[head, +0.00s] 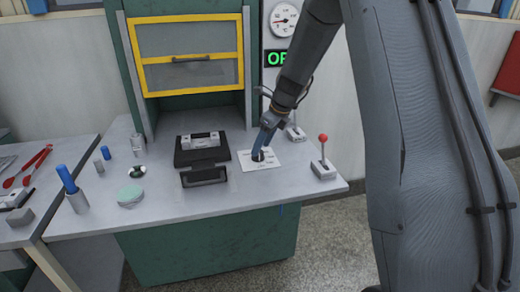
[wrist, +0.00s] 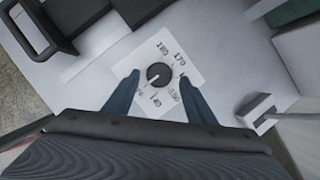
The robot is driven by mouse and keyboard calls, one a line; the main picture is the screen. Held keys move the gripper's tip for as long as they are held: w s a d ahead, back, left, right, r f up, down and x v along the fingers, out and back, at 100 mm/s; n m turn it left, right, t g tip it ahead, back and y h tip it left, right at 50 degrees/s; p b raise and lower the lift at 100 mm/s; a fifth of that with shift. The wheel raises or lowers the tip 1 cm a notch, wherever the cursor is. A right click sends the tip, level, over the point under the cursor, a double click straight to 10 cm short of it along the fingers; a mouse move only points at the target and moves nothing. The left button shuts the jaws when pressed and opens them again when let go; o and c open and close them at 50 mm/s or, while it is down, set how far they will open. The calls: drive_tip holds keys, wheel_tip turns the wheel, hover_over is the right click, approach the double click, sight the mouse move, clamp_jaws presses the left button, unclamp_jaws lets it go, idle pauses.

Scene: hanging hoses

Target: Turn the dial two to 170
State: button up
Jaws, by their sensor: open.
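The dial (wrist: 160,75) is a small black round knob on a white card (wrist: 143,55) printed with numbers, among them 170 and 180 on its upper part and 140 near the lower edge. A pale mark on the knob points to the lower left in the wrist view. My gripper (wrist: 160,80) is open, with one blue finger on each side of the knob; I cannot tell whether they touch it. In the head view my gripper (head: 262,150) reaches down over the card (head: 262,167) and partly hides the knob.
A black case (head: 201,152) lies left of the card. A red-knobbed lever (head: 323,160) stands to its right, and another small lever unit (head: 295,132) behind. A yellow-framed hatch (head: 190,60) rises at the back.

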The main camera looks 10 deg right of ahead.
drive_tip(key=shift+x, duration=1.45)
drive_tip(key=shift+c, duration=0.4)
drive_tip(key=c, duration=1)
drive_tip(key=shift+o, duration=0.2)
